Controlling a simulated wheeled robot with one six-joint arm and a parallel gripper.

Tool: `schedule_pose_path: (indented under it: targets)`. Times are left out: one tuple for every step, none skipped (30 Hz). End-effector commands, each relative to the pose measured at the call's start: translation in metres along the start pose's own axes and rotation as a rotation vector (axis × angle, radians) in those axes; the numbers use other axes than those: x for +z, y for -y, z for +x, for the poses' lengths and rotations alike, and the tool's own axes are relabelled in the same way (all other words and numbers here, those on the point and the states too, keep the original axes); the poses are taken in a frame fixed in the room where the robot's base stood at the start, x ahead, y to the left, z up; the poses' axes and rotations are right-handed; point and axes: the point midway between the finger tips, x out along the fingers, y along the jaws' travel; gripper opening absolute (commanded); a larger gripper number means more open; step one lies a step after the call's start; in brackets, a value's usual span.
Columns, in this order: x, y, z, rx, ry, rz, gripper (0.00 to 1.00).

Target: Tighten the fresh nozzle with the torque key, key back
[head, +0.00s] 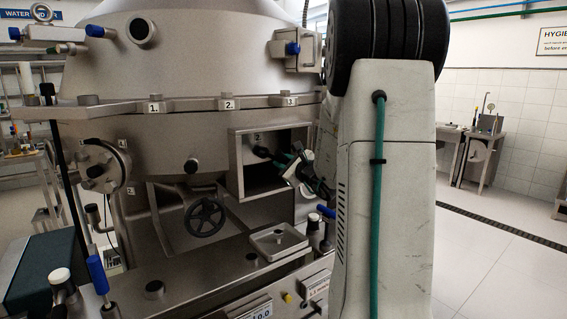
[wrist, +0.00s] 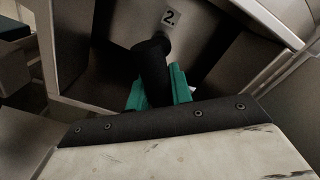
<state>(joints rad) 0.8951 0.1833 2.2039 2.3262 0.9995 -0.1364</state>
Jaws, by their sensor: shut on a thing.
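My gripper (head: 285,160) reaches into the open square port of the separator bowl housing (head: 237,165). Its green fingers are shut on a black, thick-handled tool, which I take to be the torque key (head: 262,152). In the wrist view the key (wrist: 153,72) stands between the green fingertips (wrist: 158,92) and points away from me. Its far end meets the wall just below a plate marked "2." (wrist: 171,18). The nozzle is not visible; the key's head hides that spot. I cannot tell how far the key is seated.
The port's metal walls stand close around my gripper. Below are a black handwheel (head: 205,217) and a small square metal tray (head: 278,242) on the machine's deck. A dark green surface (head: 42,268) lies at the left. Floor at the right is clear.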

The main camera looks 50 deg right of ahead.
Motion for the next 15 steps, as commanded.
schedule_pose_path:
  targets:
    - [0.0001, 0.0003, 0.0003, 0.000, 0.000, 0.057, 0.00]
    - [0.0000, 0.0003, 0.0004, 0.000, 0.000, 0.088, 0.00]
    - [0.0000, 0.0003, 0.0005, 0.000, 0.000, 0.121, 0.00]
    - [0.0000, 0.0003, 0.0005, 0.000, 0.000, 0.138, 0.00]
    - [0.0000, 0.0003, 0.0005, 0.000, 0.000, 0.152, 0.00]
    - [0.0000, 0.0003, 0.0006, 0.000, 0.000, 0.161, 0.00]
    - [0.0000, 0.0003, 0.0006, 0.000, 0.000, 0.165, 0.00]
    - [0.0000, 0.0003, 0.0006, 0.000, 0.000, 0.166, 0.00]
    - [0.0000, 0.0003, 0.0006, 0.000, 0.000, 0.165, 0.00]
    - [0.0000, 0.0003, 0.0006, 0.000, 0.000, 0.165, 0.00]
    - [0.0000, 0.0003, 0.0006, 0.000, 0.000, 0.165, 0.00]
    - [0.0000, 0.0003, 0.0006, 0.000, 0.000, 0.164, 0.00]
    - [0.0000, 0.0003, 0.0006, 0.000, 0.000, 0.164, 0.00]
    - [0.0000, 0.0003, 0.0006, 0.000, 0.000, 0.167, 0.00]
    - [0.0000, 0.0003, 0.0007, 0.000, 0.000, 0.179, 0.00]
